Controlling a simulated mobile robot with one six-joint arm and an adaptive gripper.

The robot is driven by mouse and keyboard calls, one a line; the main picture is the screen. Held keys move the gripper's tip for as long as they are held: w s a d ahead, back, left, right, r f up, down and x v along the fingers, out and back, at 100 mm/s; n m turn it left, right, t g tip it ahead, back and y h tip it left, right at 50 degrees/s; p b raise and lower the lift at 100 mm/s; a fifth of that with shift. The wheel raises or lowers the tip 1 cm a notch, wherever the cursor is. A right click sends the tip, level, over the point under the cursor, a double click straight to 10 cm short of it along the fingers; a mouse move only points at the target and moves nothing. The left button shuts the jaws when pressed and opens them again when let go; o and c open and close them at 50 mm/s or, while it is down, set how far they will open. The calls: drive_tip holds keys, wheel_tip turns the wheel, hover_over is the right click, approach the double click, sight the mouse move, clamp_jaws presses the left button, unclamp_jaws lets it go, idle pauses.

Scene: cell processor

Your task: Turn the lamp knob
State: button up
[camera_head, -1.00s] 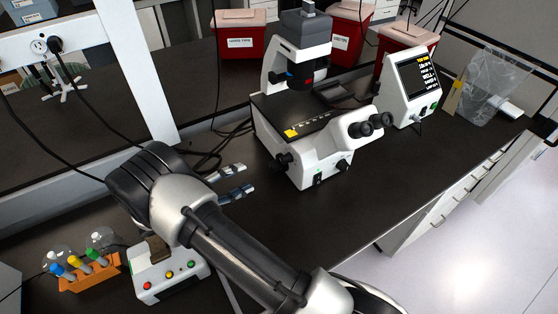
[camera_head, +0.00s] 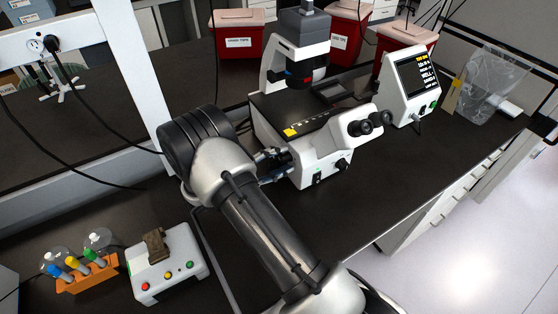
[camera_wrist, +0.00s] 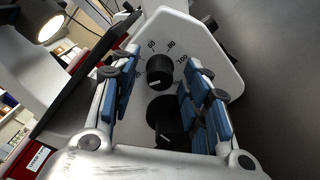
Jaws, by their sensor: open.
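The white microscope (camera_head: 328,160) stands on the dark bench. In the wrist view, its side panel (camera_wrist: 205,45) carries a small round black knob (camera_wrist: 160,71) with a white pointer line and a printed scale around it, with 60, 80 and 100 readable. A larger black knob (camera_wrist: 166,122) sits below it. My gripper (camera_wrist: 163,66) is open, with its blue-padded fingers to the left and right of the small knob. I cannot tell whether they touch it. In the head view, my gripper (camera_head: 277,167) is at the microscope's left side, and the small knob cannot be made out there.
A white box (camera_head: 168,275) with coloured buttons and an orange tube rack (camera_head: 87,277) stand at the front left. A white monitor unit (camera_head: 410,88) stands right of the microscope. Red bins (camera_head: 238,36) line the back.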

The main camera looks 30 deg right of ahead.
drive_tip(key=shift+c, duration=0.3)
clamp_jaws()
drive_tip(key=shift+n, duration=0.3)
drive_tip(key=n, duration=0.3)
drive_tip(key=shift+n+p, duration=0.8)
drive_tip(key=shift+n, duration=1.8)
drive_tip(key=shift+o, duration=0.3)
unclamp_jaws()
